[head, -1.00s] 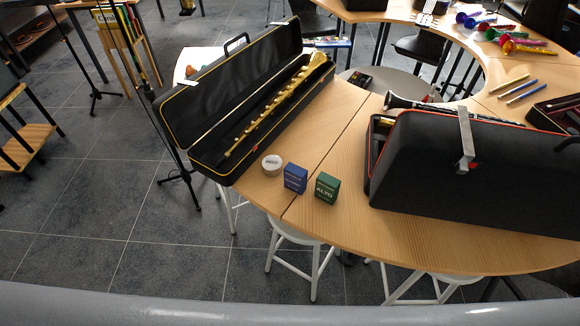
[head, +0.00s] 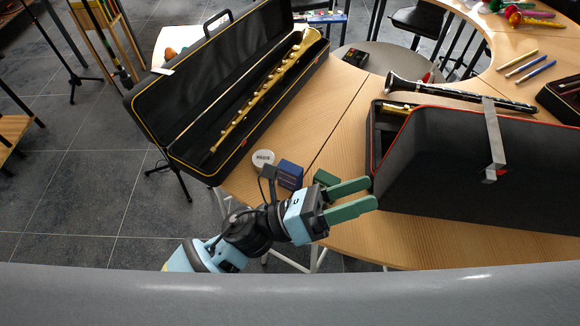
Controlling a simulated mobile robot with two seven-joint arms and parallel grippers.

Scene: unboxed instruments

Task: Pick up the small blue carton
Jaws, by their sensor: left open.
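The small blue carton (head: 290,175) stands on the wooden table near its front edge, its lower part hidden behind my left gripper. My left gripper (head: 371,194) has green fingers, open and empty, pointing right. It is in front of the cartons and to the right of the blue one, overlapping them in the picture. The green carton (head: 325,178) stands to the right of the blue one, mostly hidden by the gripper. I do not see my right gripper.
A round white tin (head: 263,158) sits left of the blue carton. An open black case (head: 178,150) with a brass instrument (head: 262,95) lies behind left. A large dark case (head: 460,165) stands close right of my fingertips. Bare table (head: 345,135) lies behind the cartons.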

